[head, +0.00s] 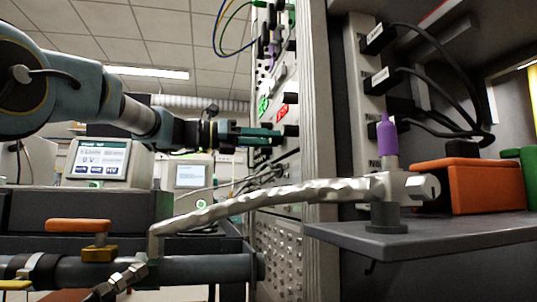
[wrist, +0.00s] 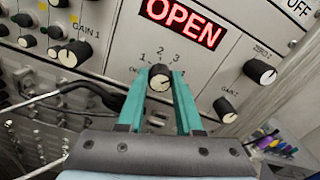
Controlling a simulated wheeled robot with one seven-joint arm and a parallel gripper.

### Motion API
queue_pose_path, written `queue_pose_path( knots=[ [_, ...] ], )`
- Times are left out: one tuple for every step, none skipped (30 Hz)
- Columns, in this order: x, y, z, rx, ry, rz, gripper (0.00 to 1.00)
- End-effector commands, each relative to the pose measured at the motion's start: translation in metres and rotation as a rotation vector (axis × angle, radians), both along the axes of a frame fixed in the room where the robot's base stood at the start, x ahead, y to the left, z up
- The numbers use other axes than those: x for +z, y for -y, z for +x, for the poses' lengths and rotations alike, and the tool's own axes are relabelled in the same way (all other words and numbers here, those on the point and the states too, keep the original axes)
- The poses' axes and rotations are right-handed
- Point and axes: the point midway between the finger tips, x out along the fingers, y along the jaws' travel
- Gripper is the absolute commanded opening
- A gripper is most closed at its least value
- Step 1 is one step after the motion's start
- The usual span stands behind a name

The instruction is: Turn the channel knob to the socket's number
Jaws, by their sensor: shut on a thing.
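The channel knob (wrist: 158,77) is a small black knob with a pale top on the grey panel (wrist: 112,60). The marks 1, 2 and 3 run around its upper side, with a partly hidden mark at the left. My gripper (wrist: 161,80) has its two green fingers on either side of the knob, shut on it. The knob's exact pointer direction is too small to read. In the head view my gripper (head: 277,136) reaches the rack's face from the left. A purple connector (head: 387,138) stands at the right; I cannot read a socket number near it.
A red OPEN display (wrist: 184,22) is above the knob. A GAIN knob (wrist: 225,108) and a ZERO knob (wrist: 261,72) are to its right. A black cable (wrist: 92,90) runs left of my fingers. A silver pipe (head: 270,197) crosses the head view below my arm.

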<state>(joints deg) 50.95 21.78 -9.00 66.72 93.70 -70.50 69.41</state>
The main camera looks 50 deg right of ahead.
Motion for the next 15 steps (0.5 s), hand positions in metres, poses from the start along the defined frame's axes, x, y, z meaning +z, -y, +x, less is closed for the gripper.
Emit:
queue_pose_path(
  knots=[
    [-0.008,0.0001,-0.0006,-0.003,0.033,-0.022,0.0],
    [-0.0078,0.0001,-0.0006,-0.003,0.053,-0.039,0.0],
    [-0.0075,0.0,-0.0005,-0.003,0.08,-0.06,0.0],
    [-0.0075,0.0,-0.0005,-0.003,0.098,-0.075,0.0],
    [-0.007,0.0,-0.0005,-0.003,0.117,-0.091,0.0],
    [-0.0069,0.0,-0.0005,-0.003,0.14,-0.108,0.0],
    [-0.0068,0.0001,-0.0004,-0.003,0.156,-0.122,0.0],
    [-0.0063,0.0001,-0.0005,-0.003,0.172,-0.135,0.0],
    [-0.0061,0.0001,-0.0006,-0.003,0.192,-0.151,0.0],
    [-0.006,0.0002,-0.0006,-0.003,0.205,-0.162,0.0],
    [-0.0057,0.0002,-0.0006,-0.004,0.217,-0.173,0.0],
    [-0.0054,0.0002,-0.0006,-0.004,0.234,-0.187,0.0],
    [-0.0053,0.0003,-0.0005,-0.004,0.244,-0.195,0.0],
    [-0.0052,0.0003,-0.0005,-0.004,0.254,-0.203,0.0],
    [-0.0049,0.0003,-0.0003,-0.004,0.267,-0.213,0.0]
  ],
)
